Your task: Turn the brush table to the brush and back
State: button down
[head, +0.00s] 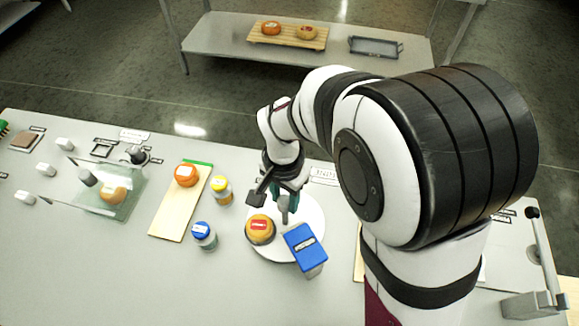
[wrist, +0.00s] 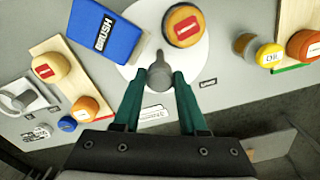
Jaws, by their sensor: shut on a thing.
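The brush table is a white round disc (head: 312,214) on the worktop, also in the wrist view (wrist: 196,60). A yellow-orange cheese wheel (head: 260,230) with a red label lies on its left part in the head view; it shows at the top of the wrist view (wrist: 184,25). The blue brush block (head: 305,243), marked BRUSH (wrist: 107,28), overhangs the disc's near right edge, apart from the wheel. My gripper (wrist: 160,77) has its teal fingers shut on the grey upright peg (wrist: 158,72) at the disc's rim. In the head view the fingers partly hide the peg (head: 285,212).
Left of the disc stand a yellow-capped jar (head: 221,190), a blue-capped jar (head: 204,236) and a board (head: 172,220) with an orange wheel (head: 186,174). A glass-sided station (head: 105,195) is farther left. A lever device (head: 540,270) stands at right. A shelf (head: 225,35) is behind.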

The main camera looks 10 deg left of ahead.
jog(key=shift+m, duration=3.3)
jog(key=shift+c, duration=2.2)
grip_release()
notch_tip(320, 180, up, 16)
jog(key=shift+f, duration=0.1)
jog(key=s+d+f+n+y, duration=0.1)
jog(key=s+d+f+n, duration=0.1)
jog(key=s+d, duration=0.5)
jog(key=s+d+f+n, duration=0.3)
jog(key=s+d, duration=0.4)
jog(key=s, duration=0.2)
jog(key=shift+d+n+y, duration=0.3)
jog(key=shift+n+y, duration=0.1)
